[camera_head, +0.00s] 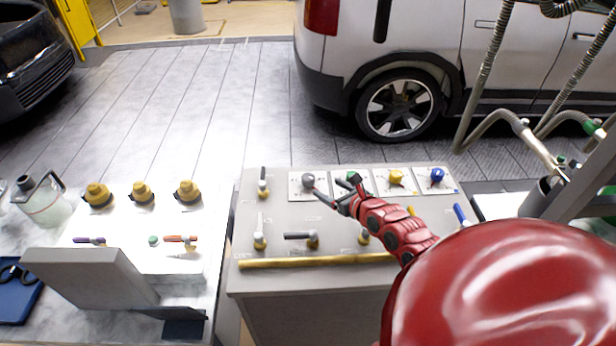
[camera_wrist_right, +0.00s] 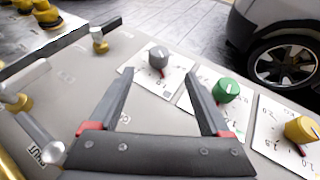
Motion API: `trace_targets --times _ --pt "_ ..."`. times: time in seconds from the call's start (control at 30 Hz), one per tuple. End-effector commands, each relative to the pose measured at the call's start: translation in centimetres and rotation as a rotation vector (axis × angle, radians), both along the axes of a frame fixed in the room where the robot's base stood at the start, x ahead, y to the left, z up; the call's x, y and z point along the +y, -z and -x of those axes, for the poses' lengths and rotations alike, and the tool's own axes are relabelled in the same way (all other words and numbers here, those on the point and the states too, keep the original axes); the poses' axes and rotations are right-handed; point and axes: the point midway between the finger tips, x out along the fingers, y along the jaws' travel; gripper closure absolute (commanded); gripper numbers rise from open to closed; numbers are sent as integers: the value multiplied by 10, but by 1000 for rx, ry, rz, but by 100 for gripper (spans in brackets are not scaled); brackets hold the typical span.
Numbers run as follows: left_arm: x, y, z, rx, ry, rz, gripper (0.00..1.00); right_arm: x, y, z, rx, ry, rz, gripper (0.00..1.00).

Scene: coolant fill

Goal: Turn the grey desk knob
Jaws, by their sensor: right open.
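The grey knob (camera_head: 308,180) sits on a white dial plate at the left end of a row of knobs on the grey desk (camera_head: 282,219). In the right wrist view the grey knob (camera_wrist_right: 158,57) stands ahead of the fingers, between their lines and apart from them. My right gripper (camera_head: 334,188) is open and empty just right of the grey knob in the head view; its open fingers also fill the middle of the wrist view (camera_wrist_right: 160,88). My left gripper is not in view.
Green (camera_wrist_right: 226,90), yellow (camera_head: 396,176) and blue (camera_head: 437,175) knobs stand to the right. Brass valves with levers (camera_head: 260,240) and a brass rail (camera_head: 315,260) are nearer. A side table with yellow-capped fittings (camera_head: 187,191) and a jug (camera_head: 44,200) is left.

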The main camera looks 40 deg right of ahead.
Motion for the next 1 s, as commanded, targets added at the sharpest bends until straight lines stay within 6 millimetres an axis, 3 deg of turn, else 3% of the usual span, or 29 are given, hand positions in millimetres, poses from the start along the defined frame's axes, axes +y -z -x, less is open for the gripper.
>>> trace_targets --times 0.5,0.73,1.0 --pt "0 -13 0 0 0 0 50 -1 35 -88 -1 0 -4 19" --pt "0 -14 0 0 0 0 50 -4 45 -109 0 3 -2 19" --pt "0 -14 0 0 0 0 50 -3 48 -114 2 0 1 19"
